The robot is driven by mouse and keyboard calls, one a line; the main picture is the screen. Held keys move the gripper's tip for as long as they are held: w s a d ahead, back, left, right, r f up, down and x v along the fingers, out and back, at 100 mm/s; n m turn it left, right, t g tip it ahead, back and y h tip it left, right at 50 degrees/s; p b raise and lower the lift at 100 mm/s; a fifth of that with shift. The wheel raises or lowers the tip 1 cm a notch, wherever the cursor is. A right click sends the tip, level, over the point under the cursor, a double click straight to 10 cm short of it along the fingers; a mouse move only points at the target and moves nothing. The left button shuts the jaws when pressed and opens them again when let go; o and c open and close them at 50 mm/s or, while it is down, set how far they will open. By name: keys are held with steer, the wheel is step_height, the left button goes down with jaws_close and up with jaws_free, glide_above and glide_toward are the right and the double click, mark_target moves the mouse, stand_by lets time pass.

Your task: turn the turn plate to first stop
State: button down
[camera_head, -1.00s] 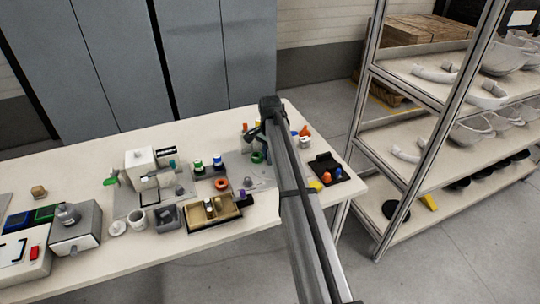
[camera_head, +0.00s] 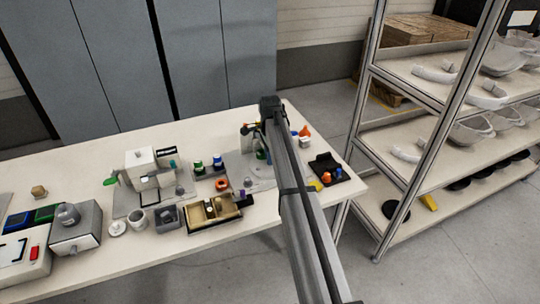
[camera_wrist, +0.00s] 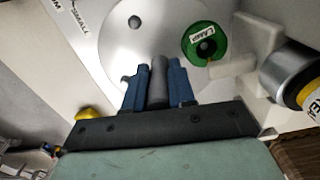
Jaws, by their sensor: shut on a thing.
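The turn plate (camera_wrist: 110,48) is a round, pale grey disc that fills the upper middle of the wrist view. A grey upright peg (camera_wrist: 158,78) stands between the two blue fingers of my gripper (camera_wrist: 158,85), which is shut on it. A small dark knob (camera_wrist: 134,22) shows on the disc. In the head view my gripper (camera_head: 261,150) is at the right part of the table, partly hidden by my arm.
A grey cylinder with a yellow band (camera_wrist: 290,72) lies close right of the fingers. A black tray (camera_head: 340,176) with orange and blue pieces stands at the table's right. A tan tray (camera_head: 192,222) is to the left. A shelf rack (camera_head: 432,130) stands beyond the table's right end.

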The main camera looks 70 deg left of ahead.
steer(key=shift+m, duration=1.3)
steer(key=c, duration=1.2)
jaws_free()
steer(key=shift+r, duration=0.15)
step_height(320, 180, up, 14)
steer(key=shift+f, duration=0.2)
